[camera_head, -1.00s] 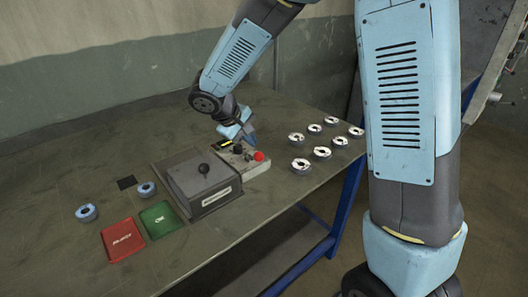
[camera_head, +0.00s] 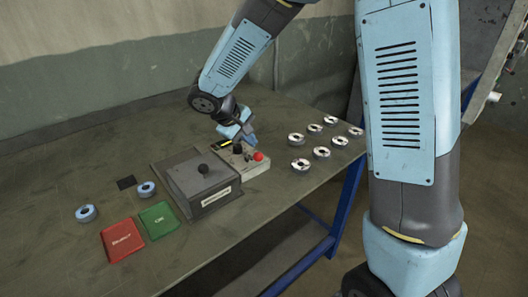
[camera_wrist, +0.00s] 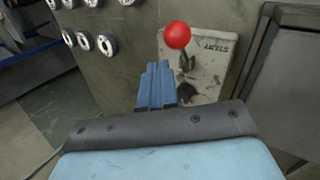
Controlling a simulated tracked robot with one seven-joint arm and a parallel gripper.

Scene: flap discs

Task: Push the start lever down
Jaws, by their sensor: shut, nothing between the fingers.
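In the head view the red knob (camera_head: 258,156) is at the right of the control box (camera_head: 256,173). My gripper (camera_wrist: 157,75) is shut and empty, its blue fingers together just beside the lever in the wrist view. I cannot tell whether the fingers touch the lever. In the head view my gripper (camera_head: 249,137) is above the box, behind the knob.
A grey lidded box (camera_head: 203,180) with a black knob stands left of the control box. Several discs (camera_head: 320,152) lie to the right. Two blue-rimmed discs (camera_head: 87,213), a red tray (camera_head: 122,241) and a green tray (camera_head: 159,219) lie at the left.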

